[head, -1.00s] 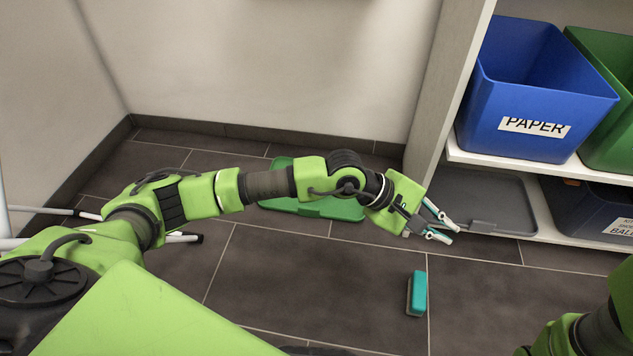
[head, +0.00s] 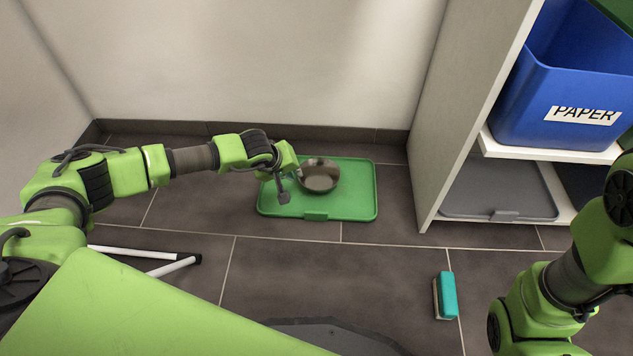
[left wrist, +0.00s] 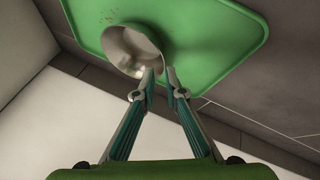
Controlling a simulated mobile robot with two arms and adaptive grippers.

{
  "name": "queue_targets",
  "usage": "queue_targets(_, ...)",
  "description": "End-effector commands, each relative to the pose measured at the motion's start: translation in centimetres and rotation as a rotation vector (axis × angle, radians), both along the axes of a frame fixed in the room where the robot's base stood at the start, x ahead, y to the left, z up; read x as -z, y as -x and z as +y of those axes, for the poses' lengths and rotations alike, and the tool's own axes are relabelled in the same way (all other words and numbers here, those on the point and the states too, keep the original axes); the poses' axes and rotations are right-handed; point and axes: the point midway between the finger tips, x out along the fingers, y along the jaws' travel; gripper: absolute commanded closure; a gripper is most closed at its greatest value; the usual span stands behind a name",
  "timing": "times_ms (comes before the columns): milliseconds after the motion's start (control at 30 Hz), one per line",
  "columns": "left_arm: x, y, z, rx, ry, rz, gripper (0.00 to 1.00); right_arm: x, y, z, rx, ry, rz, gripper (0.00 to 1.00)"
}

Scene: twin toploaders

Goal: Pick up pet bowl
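The pet bowl (head: 319,177), a round metallic grey bowl, sits on a green tray (head: 357,207) on the floor near the back wall. In the left wrist view the bowl (left wrist: 122,48) is at the upper middle, beside the fingertips. My left gripper (head: 283,192) is at the left side of the bowl, low over the tray. In the left wrist view its fingers (left wrist: 161,76) are a little apart, with the bowl's rim near or between the tips; contact is unclear. My right arm is at the right edge; its gripper is not visible.
A teal sponge (head: 446,295) lies on the tiled floor. A shelf unit (head: 466,100) at the right holds a blue paper bin (head: 560,95) and a grey tray (head: 500,188). White-legged bars (head: 175,265) lie at the left. The floor in front of the green tray is clear.

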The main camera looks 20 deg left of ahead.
Motion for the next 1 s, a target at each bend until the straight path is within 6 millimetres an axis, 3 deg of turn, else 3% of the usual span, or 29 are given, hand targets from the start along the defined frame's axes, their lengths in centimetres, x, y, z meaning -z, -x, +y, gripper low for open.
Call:
queue_targets(33, 1.5, -0.5, -0.1, -0.002, 0.001, 0.0, 0.89, 1.3, 0.0, 0.0, 0.0, 0.0, 0.0, 0.6)
queue_targets(100, 2.3, -1.1, -0.2, -0.001, 0.0, -0.001, 0.89, 2.0, 0.0, 0.0, 0.0, 0.0, 0.0, 0.6)
queue_targets(467, 3.7, -2.1, -0.3, -0.001, 0.001, 0.0, 0.89, 3.1, 0.0, 0.0, 0.0, 0.001, 0.0, 0.6)
queue_targets(1000, 8.1, -4.2, -0.5, -0.002, 0.001, 0.0, 0.89, 8.5, 0.0, 0.0, -0.001, 0.001, -0.001, 0.6)
